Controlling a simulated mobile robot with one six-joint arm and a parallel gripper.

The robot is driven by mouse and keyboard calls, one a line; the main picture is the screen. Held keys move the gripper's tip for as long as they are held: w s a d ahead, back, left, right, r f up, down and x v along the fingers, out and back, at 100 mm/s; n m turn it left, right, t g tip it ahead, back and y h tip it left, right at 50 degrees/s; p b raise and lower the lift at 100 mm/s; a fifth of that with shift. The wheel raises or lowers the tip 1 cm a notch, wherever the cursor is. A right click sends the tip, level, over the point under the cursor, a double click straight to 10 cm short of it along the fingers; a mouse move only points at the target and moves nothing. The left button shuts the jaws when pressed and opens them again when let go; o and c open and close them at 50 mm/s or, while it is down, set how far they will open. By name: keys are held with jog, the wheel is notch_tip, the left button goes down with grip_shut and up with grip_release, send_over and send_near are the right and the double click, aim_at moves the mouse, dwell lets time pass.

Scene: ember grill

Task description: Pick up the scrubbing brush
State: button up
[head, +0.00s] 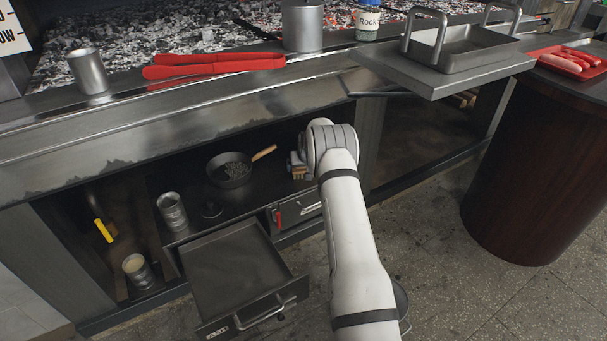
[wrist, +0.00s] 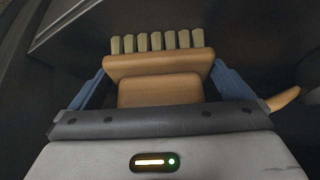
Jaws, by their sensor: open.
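The scrubbing brush (wrist: 158,65) fills the middle of the wrist view, with a tan wooden body and a row of pale bristle tufts along its far edge. My gripper (wrist: 160,82) is open, with one blue finger on each side of the brush. The fingers are very close to its sides; I cannot tell whether they touch it. In the head view, my gripper (head: 297,164) reaches into the dark shelf under the grill, and a small tan part of the brush (head: 299,174) shows at it. My arm hides the rest.
A black pan (head: 230,172) with a wooden handle (head: 264,153) lies left of my gripper on the shelf. An open drawer (head: 235,262) juts out at the lower left. Metal cans (head: 172,212) stand on the left. The grill's front ledge (head: 180,125) overhangs the shelf.

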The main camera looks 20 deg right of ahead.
jog(key=shift+d, duration=0.1)
jog(key=c, duration=0.8)
jog(key=shift+r, duration=0.1)
jog(key=shift+w+r+p, duration=0.1)
jog(key=shift+r+p, duration=0.35)
jog(key=shift+r, duration=0.15)
notch_tip(320, 180, up, 3)
jog(key=shift+f+p, duration=0.1)
jog(key=shift+p, duration=0.75)
jog(key=s+a+b, duration=0.1)
jog(key=s+b, duration=0.1)
jog(key=s, duration=0.7)
jog(key=s+a+b, duration=0.2)
jog(key=s, duration=0.6)
jog(key=shift+s+a+f+b, duration=0.3)
jog(key=shift+s+f+b, duration=0.05)
jog(key=shift+s, duration=0.05)
